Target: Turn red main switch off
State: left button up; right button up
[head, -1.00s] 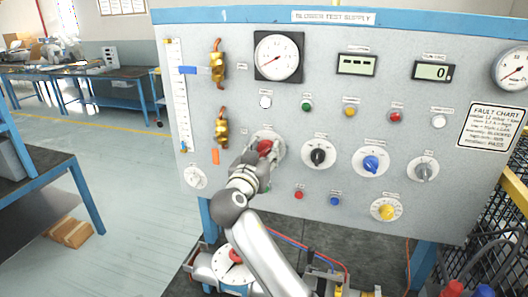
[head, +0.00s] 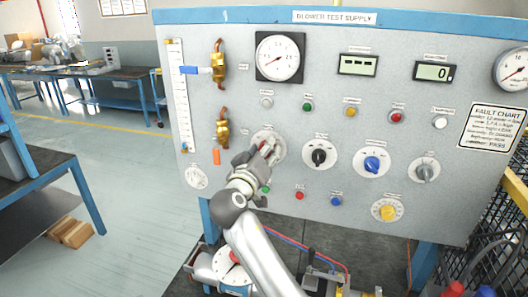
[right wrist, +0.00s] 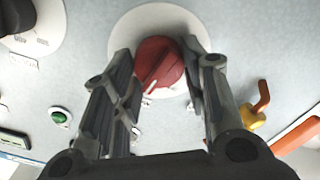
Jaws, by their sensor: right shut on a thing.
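The red main switch is a round red knob (right wrist: 160,66) with a white pointer mark, on a white round dial plate (head: 279,143) on the panel's lower left. In the right wrist view the dial plate (right wrist: 125,28) shows behind the knob. My right gripper (head: 263,154) reaches up to the panel and is shut on the red knob, one finger on each side. In the head view my gripper hides most of the knob. My left gripper is not in view.
A black knob (head: 318,154) and a blue knob (head: 371,164) sit to the right on the same panel. Brass fittings (head: 222,128) and an orange handle (head: 216,156) are close on the left. A green button (head: 266,188) is just below my gripper.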

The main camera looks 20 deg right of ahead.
jog(key=n+p, duration=0.5)
jog(key=n, duration=0.6)
jog(key=shift+w+a, duration=0.1)
dwell(0.5)
jog(key=o, duration=1)
jog(key=shift+f, duration=0.2)
jog(key=v, duration=0.7)
jog(key=shift+a, duration=0.1)
